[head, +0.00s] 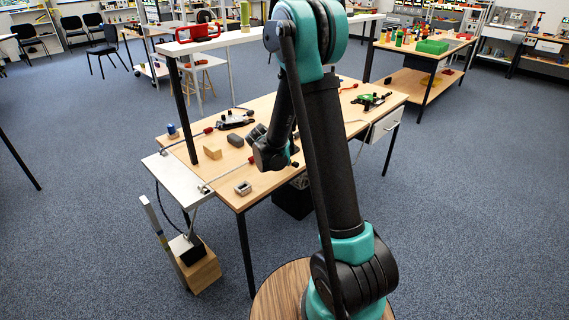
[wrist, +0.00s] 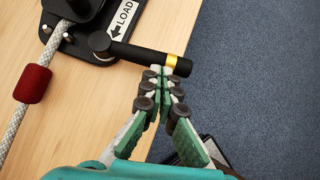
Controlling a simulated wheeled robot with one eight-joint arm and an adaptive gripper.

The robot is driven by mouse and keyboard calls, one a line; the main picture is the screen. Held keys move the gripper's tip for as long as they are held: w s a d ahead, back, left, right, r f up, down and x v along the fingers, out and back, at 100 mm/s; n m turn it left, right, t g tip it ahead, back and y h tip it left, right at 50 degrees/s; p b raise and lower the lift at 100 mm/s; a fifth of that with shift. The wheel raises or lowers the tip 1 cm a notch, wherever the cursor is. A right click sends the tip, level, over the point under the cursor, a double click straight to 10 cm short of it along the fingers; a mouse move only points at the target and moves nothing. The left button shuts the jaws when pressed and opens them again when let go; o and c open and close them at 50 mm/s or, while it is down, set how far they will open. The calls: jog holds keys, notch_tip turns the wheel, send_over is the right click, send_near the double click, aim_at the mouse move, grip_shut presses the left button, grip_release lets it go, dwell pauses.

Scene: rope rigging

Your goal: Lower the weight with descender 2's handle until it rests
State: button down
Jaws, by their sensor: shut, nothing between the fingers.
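In the wrist view a black descender (wrist: 78,10) with a LOAD arrow label is mounted on the wooden table. Its black handle (wrist: 138,53) has a gold band near its right end and points toward the table edge. My gripper (wrist: 162,73) is shut and empty, with its fingertips right by the gold band; I cannot tell if they touch. A rope (wrist: 42,60) with a red sleeve runs from the descender. In the head view my gripper (head: 271,158) is over the table. The dark weight (head: 185,247) is at a wooden block (head: 203,271); any gap between them is unclear.
Other descenders (head: 236,119) and (head: 372,101) lie on the table. A wooden cube (head: 212,152), a dark block (head: 235,140) and a grey metal piece (head: 243,187) are near my gripper. A striped upright (head: 163,240) stands beside the weight.

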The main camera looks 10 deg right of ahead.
jog(key=shift+w+d+n+y, duration=0.15)
jog(key=shift+d+n+y, duration=0.15)
jog(key=shift+d+n, duration=0.25)
jog(key=shift+w+d, duration=0.4)
jog(key=shift+d, duration=0.15)
jog(key=shift+w+d, duration=0.6)
jog(key=shift+d, duration=0.05)
jog(key=shift+w+d, duration=0.6)
jog(key=shift+w, duration=0.25)
